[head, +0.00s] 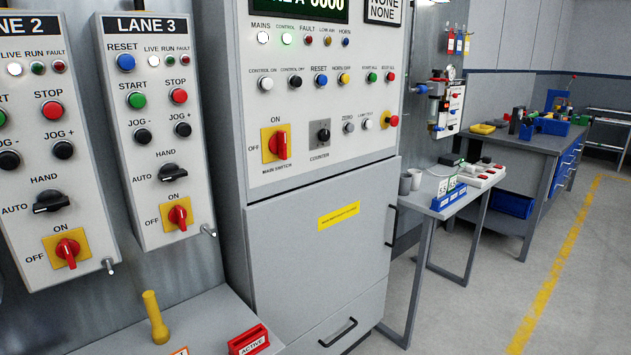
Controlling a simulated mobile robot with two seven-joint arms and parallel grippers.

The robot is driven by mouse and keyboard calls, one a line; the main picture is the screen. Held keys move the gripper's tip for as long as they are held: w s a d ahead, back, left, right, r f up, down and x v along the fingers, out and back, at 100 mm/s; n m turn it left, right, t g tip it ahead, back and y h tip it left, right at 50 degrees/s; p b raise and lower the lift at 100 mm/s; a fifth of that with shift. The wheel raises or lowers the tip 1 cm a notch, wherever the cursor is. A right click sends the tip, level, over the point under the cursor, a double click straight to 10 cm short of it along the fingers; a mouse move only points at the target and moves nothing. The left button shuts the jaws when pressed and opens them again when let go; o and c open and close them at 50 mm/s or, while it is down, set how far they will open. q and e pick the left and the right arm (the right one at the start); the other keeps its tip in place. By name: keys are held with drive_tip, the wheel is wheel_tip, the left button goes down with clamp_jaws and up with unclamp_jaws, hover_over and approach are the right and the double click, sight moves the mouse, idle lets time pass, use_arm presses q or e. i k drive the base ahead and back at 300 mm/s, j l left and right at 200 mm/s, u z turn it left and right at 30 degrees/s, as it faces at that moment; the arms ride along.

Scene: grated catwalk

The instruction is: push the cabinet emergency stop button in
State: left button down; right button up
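The cabinet (315,215) stands in the middle of the head view, with a grey control panel on its upper front. The emergency stop button (392,120) is a red mushroom button on a yellow surround, at the right end of the panel's lower row. It is seen at an angle, and I cannot tell whether it is in or out. Nothing touches it. Neither of my grippers is in view.
Two lane control boxes, one labelled LANE 3 (155,215), hang to the left. A yellow flashlight-like object (155,315) and a red ACTIVE holder (248,342) are on the ledge below. A small table (465,200) stands right of the cabinet. Open floor lies at right.

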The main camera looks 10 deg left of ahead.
sight(393, 121)
drive_tip(key=i+l+z, duration=0.15)
drive_tip(key=i+l, duration=0.55)
drive_tip(key=i+l+z, duration=0.15)
drive_tip(key=i+l, duration=0.5)
drive_tip(key=i, duration=0.2)
